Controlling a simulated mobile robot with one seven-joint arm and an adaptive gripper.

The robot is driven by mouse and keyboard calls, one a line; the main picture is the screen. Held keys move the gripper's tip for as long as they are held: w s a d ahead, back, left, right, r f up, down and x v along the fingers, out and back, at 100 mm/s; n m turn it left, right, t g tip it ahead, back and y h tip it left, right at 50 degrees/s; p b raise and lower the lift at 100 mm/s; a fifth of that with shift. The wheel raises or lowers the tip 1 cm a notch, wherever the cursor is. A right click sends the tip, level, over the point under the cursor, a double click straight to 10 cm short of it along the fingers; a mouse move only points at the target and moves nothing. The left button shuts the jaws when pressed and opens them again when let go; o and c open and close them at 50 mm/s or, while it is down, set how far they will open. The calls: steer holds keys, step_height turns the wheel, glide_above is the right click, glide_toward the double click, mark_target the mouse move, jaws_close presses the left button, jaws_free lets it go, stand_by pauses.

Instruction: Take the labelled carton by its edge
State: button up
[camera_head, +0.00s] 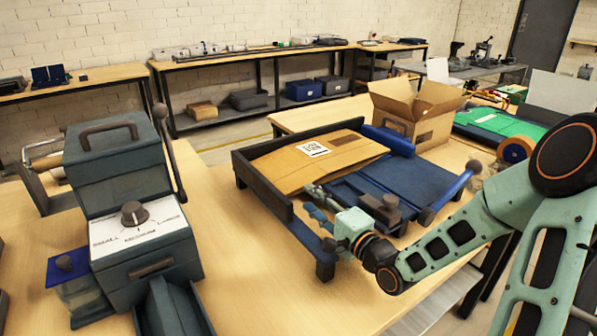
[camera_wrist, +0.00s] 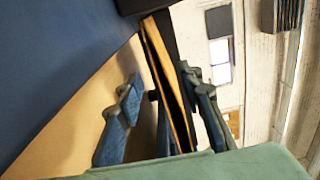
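The labelled carton (camera_head: 345,165) is a flat brown cardboard piece with a white printed label on top. It lies tilted in a dark-walled blue fixture (camera_head: 262,184) on the table. My gripper (camera_head: 313,196) is at the carton's near edge in the head view. In the wrist view, the two blue fingers of my gripper (camera_wrist: 160,80) stand apart, one on each side of the carton's thin edge (camera_wrist: 156,48). A gap shows between the left finger and the carton. The right finger is close to it; contact cannot be told.
An open cardboard box (camera_head: 410,112) stands behind the fixture. A grey-blue machine with a dial (camera_head: 140,225) stands at the left. A blue lever arm with a dark knob (camera_head: 450,192) is right of my gripper. The front table surface (camera_head: 265,290) is clear.

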mark_target(298, 186)
steer(key=b+x, duration=0.1)
steer(key=x, duration=0.6)
steer(key=shift+f, duration=0.1)
steer(key=shift+s, duration=0.1)
steer(key=c, duration=0.9)
